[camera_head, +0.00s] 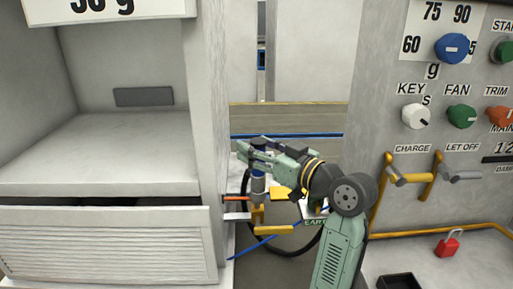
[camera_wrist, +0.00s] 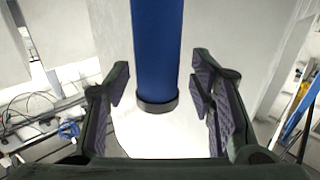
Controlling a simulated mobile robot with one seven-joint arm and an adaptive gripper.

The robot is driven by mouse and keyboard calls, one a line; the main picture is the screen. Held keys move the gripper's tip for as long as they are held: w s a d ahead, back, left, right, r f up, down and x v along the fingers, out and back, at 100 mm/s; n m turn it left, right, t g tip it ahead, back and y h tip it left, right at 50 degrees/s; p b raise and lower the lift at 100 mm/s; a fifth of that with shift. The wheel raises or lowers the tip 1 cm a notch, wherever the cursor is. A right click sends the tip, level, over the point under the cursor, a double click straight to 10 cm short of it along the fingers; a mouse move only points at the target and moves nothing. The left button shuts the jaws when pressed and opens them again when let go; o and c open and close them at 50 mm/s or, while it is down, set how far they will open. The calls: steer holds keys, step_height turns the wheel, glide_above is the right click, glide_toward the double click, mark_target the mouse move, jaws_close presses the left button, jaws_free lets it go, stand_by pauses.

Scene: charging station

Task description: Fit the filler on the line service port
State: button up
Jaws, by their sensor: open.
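A blue cylinder with a dark end ring, which looks like the filler (camera_wrist: 157,45), stands between my jaws in the wrist view. My gripper (camera_wrist: 158,88) is open, with gaps showing on both sides of the cylinder. In the head view my gripper (camera_head: 247,155) reaches left across the gap between the cabinet and the panel. A dark blue cylinder (camera_head: 258,187) shows just below it, upright above yellow fittings (camera_head: 272,230). I cannot tell which fitting is the line service port; my arm hides part of that area.
An open-fronted cabinet (camera_head: 110,190) stands close on the left. A control panel (camera_head: 440,130) with knobs and yellow-handled levers (camera_head: 400,178) is on the right. A black hose and a blue line (camera_head: 250,247) run below my gripper.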

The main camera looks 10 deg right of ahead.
steer(key=v, duration=1.1)
steer(key=shift+s+d, duration=0.2)
steer(key=shift+s, duration=0.1)
